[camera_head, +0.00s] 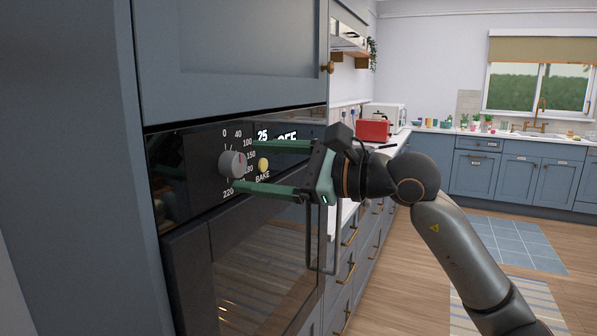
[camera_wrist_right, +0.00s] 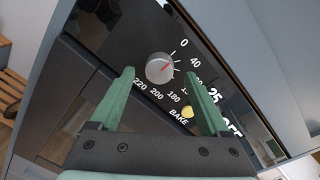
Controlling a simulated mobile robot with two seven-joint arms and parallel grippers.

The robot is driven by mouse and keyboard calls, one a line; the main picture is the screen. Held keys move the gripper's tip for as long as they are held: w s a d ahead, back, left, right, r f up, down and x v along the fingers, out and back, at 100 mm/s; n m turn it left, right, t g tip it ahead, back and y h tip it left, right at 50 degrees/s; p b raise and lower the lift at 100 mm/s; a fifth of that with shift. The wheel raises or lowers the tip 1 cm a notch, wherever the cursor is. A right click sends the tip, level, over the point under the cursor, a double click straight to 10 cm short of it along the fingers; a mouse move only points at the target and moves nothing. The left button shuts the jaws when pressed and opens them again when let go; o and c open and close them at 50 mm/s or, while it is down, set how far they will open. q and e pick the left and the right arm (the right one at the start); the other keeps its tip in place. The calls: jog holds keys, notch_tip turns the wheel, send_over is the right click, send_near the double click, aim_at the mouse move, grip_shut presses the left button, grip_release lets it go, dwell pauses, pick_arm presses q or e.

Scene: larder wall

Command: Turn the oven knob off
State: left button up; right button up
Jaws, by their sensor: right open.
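My right gripper (camera_head: 245,166) is open, with one green finger above and one below the knob's level. In the wrist view the right gripper (camera_wrist_right: 159,72) has the knob between its fingertips, with no visible contact. My left gripper is not in view.
A round yellow light (camera_head: 263,164) sits beside the knob above the word BAKE. The display reads 25 and OFF, partly behind my gripper. The dark oven door (camera_head: 265,265) is below and a blue cabinet door (camera_head: 235,55) above. The floor on the right is open.

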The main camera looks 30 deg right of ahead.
jog(key=b+v, duration=0.2)
jog(key=v, duration=0.8)
jog(key=shift+b, duration=0.3)
jog(key=shift+s+f, duration=0.1)
jog(key=shift+s, duration=0.05)
